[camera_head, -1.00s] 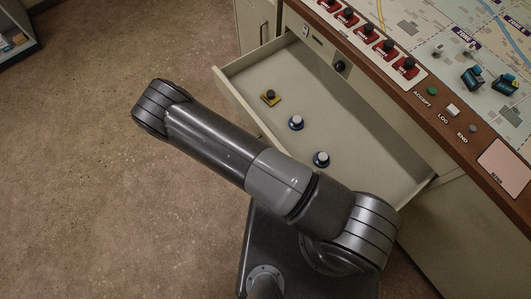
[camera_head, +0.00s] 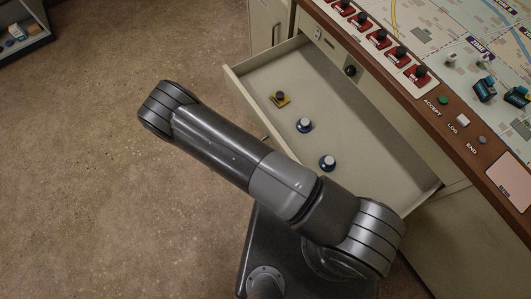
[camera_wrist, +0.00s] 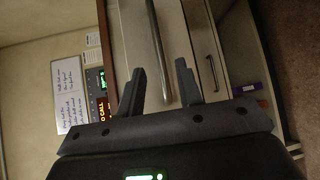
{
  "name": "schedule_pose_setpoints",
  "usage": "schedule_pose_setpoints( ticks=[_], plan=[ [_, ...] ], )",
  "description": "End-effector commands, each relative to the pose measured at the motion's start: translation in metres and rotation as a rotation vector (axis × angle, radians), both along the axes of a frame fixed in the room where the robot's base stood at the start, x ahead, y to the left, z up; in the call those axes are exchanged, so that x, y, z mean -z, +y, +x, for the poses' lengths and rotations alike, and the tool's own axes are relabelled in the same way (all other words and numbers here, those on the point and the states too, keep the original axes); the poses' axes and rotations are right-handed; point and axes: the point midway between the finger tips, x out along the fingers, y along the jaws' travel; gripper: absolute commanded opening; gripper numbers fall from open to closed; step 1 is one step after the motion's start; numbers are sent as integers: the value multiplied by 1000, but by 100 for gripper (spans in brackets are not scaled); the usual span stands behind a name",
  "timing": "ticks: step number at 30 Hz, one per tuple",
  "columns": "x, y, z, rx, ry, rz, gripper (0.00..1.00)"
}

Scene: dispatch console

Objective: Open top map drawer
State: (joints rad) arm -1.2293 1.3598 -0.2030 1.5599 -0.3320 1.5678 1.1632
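The top map drawer (camera_head: 247,87) stands pulled out from under the console in the head view, its inside visible. In the wrist view a long bar handle (camera_wrist: 157,45) on a pale drawer front runs between the fingers of my gripper (camera_wrist: 159,67). The fingers are apart, with visible gaps on both sides of the bar. In the head view my arm crosses in front of the drawer, and my gripper is out of sight.
The console top (camera_head: 430,40) has a wooden edge, red switches (camera_head: 378,38) and a map. A second, shorter handle (camera_wrist: 211,76) shows in the wrist view. Bare floor (camera_head: 110,180) lies left of the drawer; a shelf (camera_head: 25,35) stands at the far upper left.

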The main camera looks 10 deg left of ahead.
Motion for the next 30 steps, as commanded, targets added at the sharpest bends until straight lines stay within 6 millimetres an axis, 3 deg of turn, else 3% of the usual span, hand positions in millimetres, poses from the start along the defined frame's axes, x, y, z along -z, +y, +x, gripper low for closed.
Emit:
schedule_pose_setpoints(
  ticks=[3,9,30],
  plan=[
    [-2,21,0,-2,1,2,32],
    [-5,38,0,-1,1,0,32],
    [-10,41,3,8,5,11,32]
  ],
)
